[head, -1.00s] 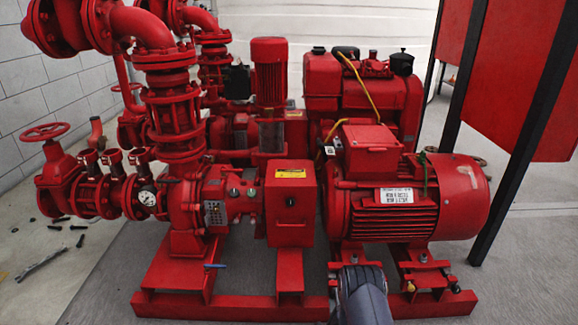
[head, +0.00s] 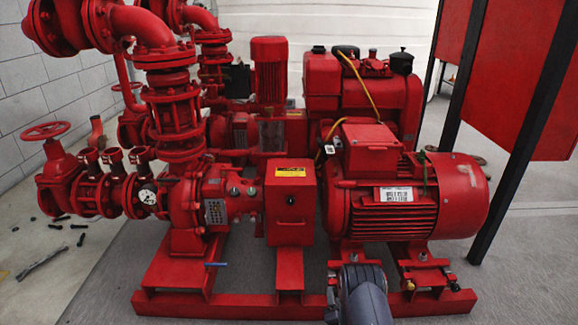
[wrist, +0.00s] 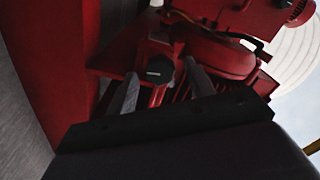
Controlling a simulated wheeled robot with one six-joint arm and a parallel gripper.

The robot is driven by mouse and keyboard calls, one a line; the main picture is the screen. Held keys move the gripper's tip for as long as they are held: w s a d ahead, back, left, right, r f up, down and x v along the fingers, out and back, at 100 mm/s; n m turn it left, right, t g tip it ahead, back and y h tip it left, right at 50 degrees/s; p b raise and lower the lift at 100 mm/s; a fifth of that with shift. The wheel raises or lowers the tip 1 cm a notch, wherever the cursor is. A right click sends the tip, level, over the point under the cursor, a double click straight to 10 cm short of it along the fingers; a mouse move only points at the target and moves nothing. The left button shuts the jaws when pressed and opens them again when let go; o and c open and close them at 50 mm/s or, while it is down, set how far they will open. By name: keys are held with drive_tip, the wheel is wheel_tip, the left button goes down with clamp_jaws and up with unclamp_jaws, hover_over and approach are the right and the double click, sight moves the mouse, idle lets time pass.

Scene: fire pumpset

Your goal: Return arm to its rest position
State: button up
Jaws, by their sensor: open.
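My arm (head: 362,295) shows at the bottom of the head view, in front of the red pump base, below the motor. My gripper's jaws are not visible in the head view. In the wrist view my gripper (wrist: 160,85) has two grey fingers spread apart, with nothing held between them. Beyond the fingers are red pump parts and a small dark round cap, seen through the gap. I cannot tell how far they are from the fingertips.
The red electric motor (head: 415,195) and red coupling box (head: 290,200) stand on the red base frame (head: 230,305). Black posts (head: 520,140) with red panels stand at the right. Dark loose bits and a tool (head: 42,262) lie on the floor at left.

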drive_tip(key=shift+n, duration=5.5)
drive_tip(key=shift+s, duration=0.1)
